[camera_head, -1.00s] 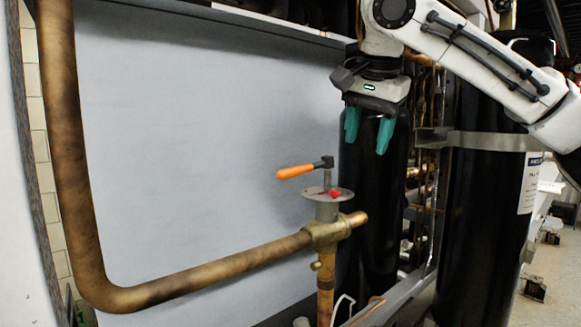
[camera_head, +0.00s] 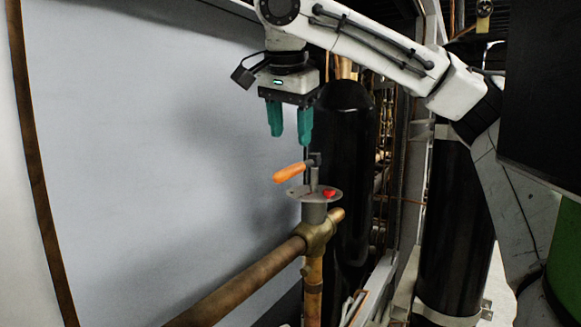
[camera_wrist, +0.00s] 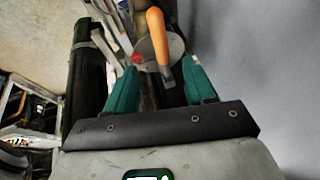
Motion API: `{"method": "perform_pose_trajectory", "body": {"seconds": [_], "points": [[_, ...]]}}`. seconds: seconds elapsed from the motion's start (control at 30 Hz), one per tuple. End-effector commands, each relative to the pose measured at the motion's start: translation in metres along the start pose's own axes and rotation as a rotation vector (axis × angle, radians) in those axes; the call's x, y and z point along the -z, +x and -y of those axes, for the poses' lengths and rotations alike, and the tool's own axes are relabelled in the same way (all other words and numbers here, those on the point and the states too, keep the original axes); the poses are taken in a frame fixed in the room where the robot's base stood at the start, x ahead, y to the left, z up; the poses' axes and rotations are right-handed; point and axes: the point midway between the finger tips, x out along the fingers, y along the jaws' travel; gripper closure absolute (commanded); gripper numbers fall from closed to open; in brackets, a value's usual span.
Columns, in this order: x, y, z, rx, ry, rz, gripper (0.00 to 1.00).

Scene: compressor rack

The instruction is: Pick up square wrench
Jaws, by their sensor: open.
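The square wrench (camera_head: 289,172) has an orange handle and a dark head. It sits on the stem of a valve (camera_head: 315,215), above a round metal plate, with its handle pointing left in the head view. My gripper (camera_head: 290,141) has two teal fingers pointing down, apart and empty. It is just above the wrench, a short gap away, roughly over the handle and head. In the wrist view the orange wrench handle (camera_wrist: 156,35) shows beyond and between the two fingertips of my gripper (camera_wrist: 163,68). A red mark (camera_head: 329,194) is on the plate.
A brass-coloured pipe (camera_head: 240,283) runs from the valve towards the lower left. A black cylinder (camera_head: 345,150) stands close behind the valve, and another (camera_head: 450,230) stands to the right. A plain grey panel (camera_head: 150,130) fills the left, with free space before it.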

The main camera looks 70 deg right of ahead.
Motion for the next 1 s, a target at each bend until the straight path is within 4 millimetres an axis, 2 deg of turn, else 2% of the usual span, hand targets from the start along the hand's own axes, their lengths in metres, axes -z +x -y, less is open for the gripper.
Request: {"method": "perform_pose_trajectory", "body": {"seconds": [0.1, 0.43, 0.73, 1.0], "points": [[0.0, 0.018, 0.0, -0.001, -0.002, 0.004, 0.46], [0.002, 0.042, 0.001, -0.001, -0.002, 0.003, 0.46], [0.006, 0.08, 0.001, -0.002, 0.0, 0.001, 0.46], [0.005, 0.086, 0.001, 0.0, -0.001, 0.001, 0.46]]}}
